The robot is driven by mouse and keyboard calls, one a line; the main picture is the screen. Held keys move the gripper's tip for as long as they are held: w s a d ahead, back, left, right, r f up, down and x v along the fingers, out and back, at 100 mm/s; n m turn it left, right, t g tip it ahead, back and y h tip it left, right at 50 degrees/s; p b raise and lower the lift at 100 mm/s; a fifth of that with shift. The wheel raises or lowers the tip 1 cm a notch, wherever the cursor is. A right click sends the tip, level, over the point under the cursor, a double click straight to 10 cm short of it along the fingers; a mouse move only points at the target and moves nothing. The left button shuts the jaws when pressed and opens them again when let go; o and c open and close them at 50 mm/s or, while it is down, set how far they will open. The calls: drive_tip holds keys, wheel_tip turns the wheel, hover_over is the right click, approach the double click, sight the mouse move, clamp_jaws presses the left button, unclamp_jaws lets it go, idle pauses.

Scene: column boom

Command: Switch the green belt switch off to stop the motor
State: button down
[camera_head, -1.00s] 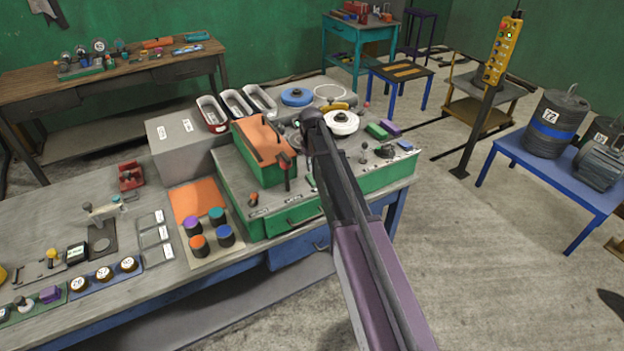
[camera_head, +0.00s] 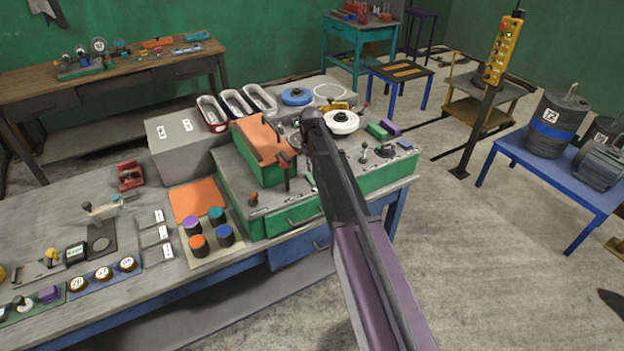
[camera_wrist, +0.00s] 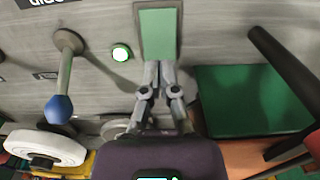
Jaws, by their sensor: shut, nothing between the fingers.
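In the wrist view a flat green rectangular piece (camera_wrist: 158,34) is set on the grey panel (camera_wrist: 210,45); it looks like the green switch, but its on or off position cannot be read. My gripper (camera_wrist: 160,72) is shut and empty, its tips at the lower edge of this piece; contact is not clear. A round lamp (camera_wrist: 121,53) glows green just left of the tips. In the head view my arm hides the gripper and this part of the green-sided console (camera_head: 285,221).
A lever with a blue knob (camera_wrist: 59,108) and a white wheel (camera_wrist: 45,147) stand left of my gripper in the wrist view. A green block (camera_wrist: 252,100) is on the right, with a dark bar (camera_wrist: 285,68) near it. Open floor lies right of the console.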

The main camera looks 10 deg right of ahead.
sight(312, 177)
drive_tip(key=shift+f+b, duration=1.2)
drive_tip(key=shift+f, duration=0.05)
idle(1.1)
drive_tip(key=shift+r, duration=0.15)
drive_tip(key=shift+r+p, duration=3.4)
drive_tip(key=shift+p, duration=0.15)
drive_tip(key=shift+s+f, duration=0.15)
drive_tip(key=shift+s, duration=0.4)
drive_tip(key=s+f+m+b, duration=0.1)
drive_tip(key=s+f+b, duration=0.1)
drive_tip(key=s, duration=1.2)
drive_tip(key=s+f+m+b, duration=0.2)
drive_tip(key=s, duration=1.2)
drive_tip(key=shift+a+f+m+b, duration=0.25)
drive_tip(key=shift+m+b, duration=0.05)
drive_tip(key=shift+b, duration=0.1)
